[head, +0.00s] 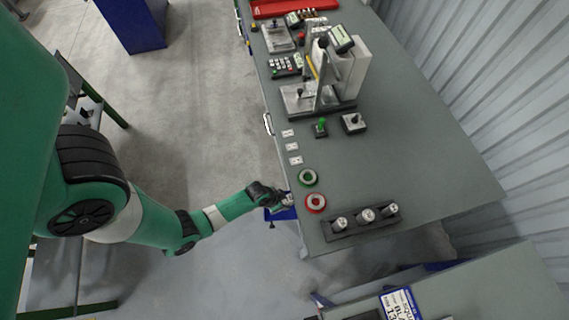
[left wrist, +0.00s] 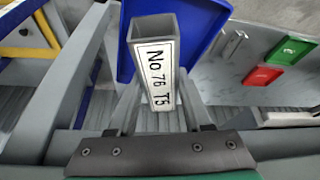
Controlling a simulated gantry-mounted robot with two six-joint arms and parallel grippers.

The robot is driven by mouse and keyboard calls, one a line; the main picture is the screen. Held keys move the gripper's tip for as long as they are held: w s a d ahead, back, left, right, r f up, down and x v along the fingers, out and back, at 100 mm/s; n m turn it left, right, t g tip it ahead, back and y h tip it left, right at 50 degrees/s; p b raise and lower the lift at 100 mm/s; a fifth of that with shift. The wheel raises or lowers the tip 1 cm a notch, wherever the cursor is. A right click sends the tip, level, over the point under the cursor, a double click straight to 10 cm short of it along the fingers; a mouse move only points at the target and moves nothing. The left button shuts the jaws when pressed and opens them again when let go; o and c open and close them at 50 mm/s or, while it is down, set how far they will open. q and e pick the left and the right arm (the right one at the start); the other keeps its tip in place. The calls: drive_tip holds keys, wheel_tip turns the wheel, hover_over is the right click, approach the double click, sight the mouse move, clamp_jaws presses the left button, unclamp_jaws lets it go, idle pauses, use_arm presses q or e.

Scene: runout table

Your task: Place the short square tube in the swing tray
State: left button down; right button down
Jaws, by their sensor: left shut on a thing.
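The short square tube (left wrist: 156,72) is grey and open-ended, with a white label reading "No 76 T5". In the left wrist view my left gripper (left wrist: 157,112) is shut on it, with a finger on each side and the open end pointing away from the gripper. A blue tray (left wrist: 205,18), which looks like the swing tray, lies beyond the tube. In the head view my left gripper (head: 285,201) is at the table's left edge, and part of the blue tray (head: 270,215) shows below it. The tube is small and hard to make out there. My right gripper is not in view.
A stand-mounted device (head: 345,75) is farther up. The table's right side is clear.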

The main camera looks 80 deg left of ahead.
sight(285, 203)
use_arm(q)
drive_tip(key=b+x, duration=0.1)
drive_tip(key=x, duration=0.2)
drive_tip(key=shift+s+a+f+b, duration=0.1)
drive_tip(key=shift+s+f+b, duration=0.1)
drive_tip(key=shift+b, duration=0.15)
drive_tip(key=shift+f, duration=0.3)
drive_tip(key=shift+f, duration=0.2)
drive_tip(key=shift+c, duration=1.6)
unclamp_jaws()
drive_tip(key=shift+s+r, duration=0.15)
drive_tip(key=shift+r, duration=0.4)
drive_tip(key=p+v, duration=0.6)
drive_tip(key=v, duration=0.5)
drive_tip(key=shift+s+r+p, duration=0.1)
drive_tip(key=shift+p, duration=0.2)
